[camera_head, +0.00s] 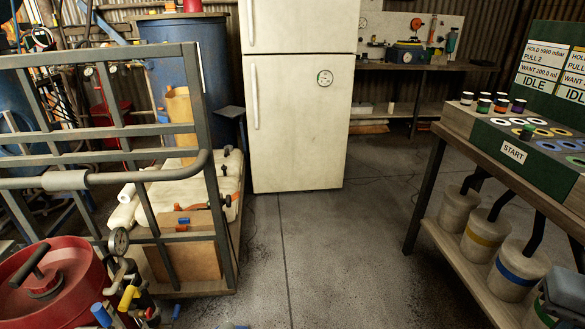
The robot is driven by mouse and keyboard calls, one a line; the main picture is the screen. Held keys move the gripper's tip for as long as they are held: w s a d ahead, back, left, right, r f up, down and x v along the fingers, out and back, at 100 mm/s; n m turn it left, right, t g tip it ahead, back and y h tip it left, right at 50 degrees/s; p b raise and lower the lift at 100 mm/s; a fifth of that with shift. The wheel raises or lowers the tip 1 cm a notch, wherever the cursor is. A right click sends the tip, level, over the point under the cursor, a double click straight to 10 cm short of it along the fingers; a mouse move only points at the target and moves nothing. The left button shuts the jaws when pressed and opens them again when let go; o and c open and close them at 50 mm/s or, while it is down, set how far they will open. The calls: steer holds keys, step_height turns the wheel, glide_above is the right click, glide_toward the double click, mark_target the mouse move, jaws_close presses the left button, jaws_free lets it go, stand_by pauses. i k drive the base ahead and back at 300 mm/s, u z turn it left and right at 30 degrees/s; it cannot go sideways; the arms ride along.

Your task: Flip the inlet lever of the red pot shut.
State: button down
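The red pot (55,290) stands at the bottom left, cut off by the frame edge. Its round lid carries a dark T-shaped handle (28,266). A round pressure gauge (118,241) stands up at its right side. Below the gauge are pipe fittings with a yellow-handled lever (129,297) and a blue-handled lever (101,314). I cannot tell which lever is the inlet one, or whether either is open or shut. My gripper is not in view.
A grey metal rail frame (205,150) stands behind the pot. A white fridge (300,120) stands at the back. A bench with a green START panel (513,153) is at the right, with several buckets (485,235) beneath. The middle floor (330,255) is mostly clear.

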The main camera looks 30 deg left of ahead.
mark_target(126, 302)
steer(key=u, duration=2.15)
